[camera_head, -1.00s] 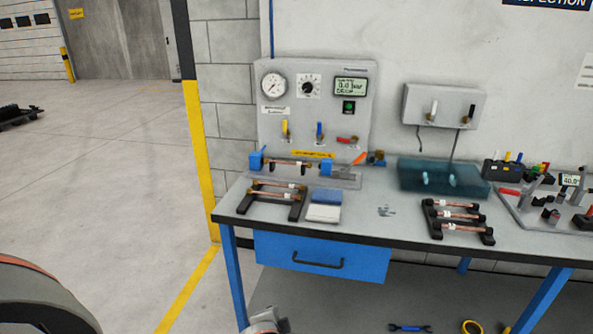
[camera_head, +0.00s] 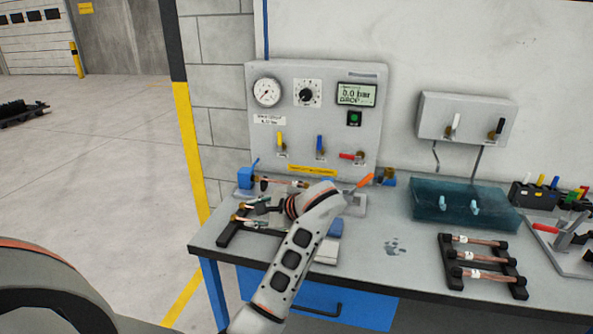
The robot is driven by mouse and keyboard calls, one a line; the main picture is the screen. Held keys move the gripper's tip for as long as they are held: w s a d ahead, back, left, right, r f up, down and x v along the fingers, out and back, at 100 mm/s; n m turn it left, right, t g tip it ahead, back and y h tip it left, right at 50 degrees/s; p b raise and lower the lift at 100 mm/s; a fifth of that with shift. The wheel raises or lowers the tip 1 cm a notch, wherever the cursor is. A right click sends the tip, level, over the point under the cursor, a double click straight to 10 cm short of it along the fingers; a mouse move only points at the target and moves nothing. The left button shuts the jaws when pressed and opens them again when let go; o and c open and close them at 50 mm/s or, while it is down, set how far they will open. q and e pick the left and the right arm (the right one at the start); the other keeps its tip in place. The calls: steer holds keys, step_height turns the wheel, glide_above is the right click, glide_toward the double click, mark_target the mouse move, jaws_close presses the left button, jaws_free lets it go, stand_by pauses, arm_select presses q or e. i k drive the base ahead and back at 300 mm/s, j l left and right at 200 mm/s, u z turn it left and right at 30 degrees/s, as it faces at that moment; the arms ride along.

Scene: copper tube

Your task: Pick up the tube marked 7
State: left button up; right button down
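A copper tube with a white tag (camera_head: 241,219) lies in this rack near the fingers; my arm hides the rack's right side. Another copper tube (camera_head: 290,183) sits in the blue-ended test fixture (camera_head: 245,178) behind. The right rack (camera_head: 447,262) holds three tagged copper tubes (camera_head: 487,257). The tag numbers are too small to read. My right gripper is not in view.
The gauge panel (camera_head: 370,122) with its coloured valves stands behind the fixture. A teal translucent tray (camera_head: 430,205) is at centre right. Tools crowd the far right. The bench top (camera_head: 385,265) between the racks is mostly clear, with a blue and white block beside my arm.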

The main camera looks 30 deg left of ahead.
mark_target(258, 178)
steer(key=i, duration=0.8)
steer(key=i+j, duration=0.1)
steer(key=j, duration=0.45)
steer(key=i+z, duration=0.05)
